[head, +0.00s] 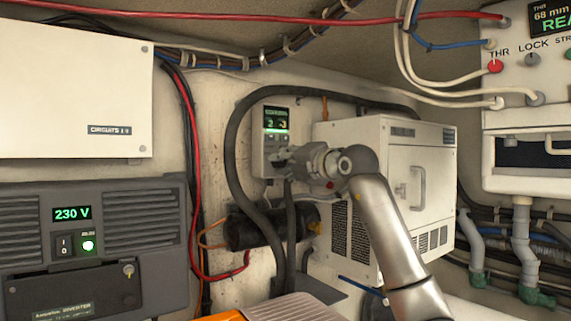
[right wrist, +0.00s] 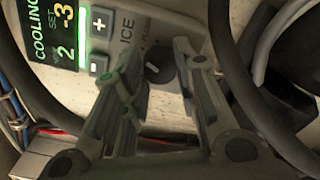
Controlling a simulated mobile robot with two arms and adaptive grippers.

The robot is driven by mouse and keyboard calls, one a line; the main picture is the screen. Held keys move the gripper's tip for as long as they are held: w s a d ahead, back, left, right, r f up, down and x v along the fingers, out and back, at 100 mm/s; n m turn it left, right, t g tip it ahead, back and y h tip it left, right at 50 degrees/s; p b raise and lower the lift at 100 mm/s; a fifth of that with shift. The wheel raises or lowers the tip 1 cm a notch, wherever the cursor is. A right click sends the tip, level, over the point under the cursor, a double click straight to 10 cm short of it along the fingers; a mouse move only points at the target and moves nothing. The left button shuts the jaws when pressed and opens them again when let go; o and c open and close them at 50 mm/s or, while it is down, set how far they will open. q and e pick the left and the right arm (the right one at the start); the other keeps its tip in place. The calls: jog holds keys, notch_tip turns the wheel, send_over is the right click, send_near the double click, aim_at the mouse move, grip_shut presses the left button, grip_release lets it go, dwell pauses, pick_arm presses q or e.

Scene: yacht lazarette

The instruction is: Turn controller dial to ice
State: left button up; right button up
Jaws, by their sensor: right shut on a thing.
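The controller (head: 276,142) is a pale box on the back wall with a lit green and black display (head: 276,120). In the right wrist view the display (right wrist: 62,30) reads COOLING, 2 and SET -3. The dial (right wrist: 159,70) is a dark round knob with a short white mark, below the printed word ICE (right wrist: 127,42). Its other markings are too blurred or covered to read. My right gripper (head: 284,160) reaches the controller's lower part from the right; its fingers (right wrist: 158,78) are shut on the dial, one on each side. My left gripper is out of view.
A thick black hose (head: 232,150) arches around the controller. A white vented unit (head: 390,190) stands close on the right, beside my right arm. A grey inverter panel (head: 95,245) showing 230 V and a white circuits box (head: 75,90) are on the left. Cables run overhead.

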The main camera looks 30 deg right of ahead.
jog(key=o, duration=1)
jog(key=shift+o, duration=0.2)
jog(key=s+d, duration=0.1)
jog(key=s, duration=1.1)
jog(key=shift+d, duration=0.4)
jog(key=shift+f, duration=0.1)
